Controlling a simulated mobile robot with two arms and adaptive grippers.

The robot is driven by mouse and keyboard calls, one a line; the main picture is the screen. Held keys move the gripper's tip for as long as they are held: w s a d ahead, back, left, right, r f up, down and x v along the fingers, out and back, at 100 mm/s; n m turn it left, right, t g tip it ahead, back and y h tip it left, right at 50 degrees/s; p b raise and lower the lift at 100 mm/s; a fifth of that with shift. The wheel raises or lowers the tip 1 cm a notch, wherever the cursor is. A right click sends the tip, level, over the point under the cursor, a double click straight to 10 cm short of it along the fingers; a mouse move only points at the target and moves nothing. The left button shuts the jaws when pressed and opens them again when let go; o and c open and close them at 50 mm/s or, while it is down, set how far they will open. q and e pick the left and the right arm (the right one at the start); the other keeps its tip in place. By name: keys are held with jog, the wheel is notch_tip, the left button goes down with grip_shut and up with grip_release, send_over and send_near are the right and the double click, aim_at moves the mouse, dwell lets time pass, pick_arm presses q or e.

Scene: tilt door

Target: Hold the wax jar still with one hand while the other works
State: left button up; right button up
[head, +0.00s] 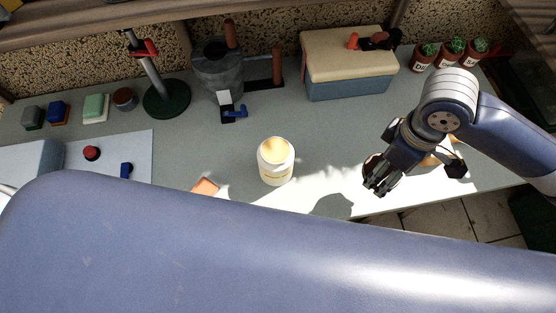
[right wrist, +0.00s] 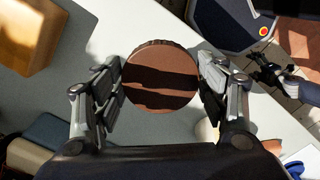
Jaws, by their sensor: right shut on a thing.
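The wax jar (head: 276,172) is white with a pale label and stands upright on the grey bench, with no lid on. Yellowish wax shows in its mouth. My right gripper (head: 378,184) is to the right of the jar, apart from it, near the bench's front edge. In the right wrist view, the right gripper (right wrist: 160,90) is shut on a round brown lid (right wrist: 160,72), held between its two fingers. My left arm crosses the foreground of the head view, and I do not make out its gripper.
An orange-brown block (head: 205,187) lies left of the jar. A grey pot (head: 218,68), a green-based stand (head: 167,98) and a cream-topped blue box (head: 348,65) stand behind. Small potted cacti (head: 455,52) stand at the back right. Bench around the jar is mostly clear.

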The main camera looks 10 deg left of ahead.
jog(key=r+m, duration=0.2)
jog(key=m, duration=0.1)
jog(key=w+d+r+m, duration=0.1)
jog(key=r+m, duration=0.1)
jog(key=m, duration=0.1)
jog(key=w+r+m, duration=0.1)
jog(key=m, duration=0.2)
jog(key=shift+w+d+r+m, duration=0.25)
jog(key=shift+d+r+m, duration=0.05)
jog(key=shift+r+m, duration=0.1)
jog(key=shift+w+d+r+m, duration=0.1)
jog(key=shift+r+m, duration=0.5)
jog(key=shift+m, duration=0.4)
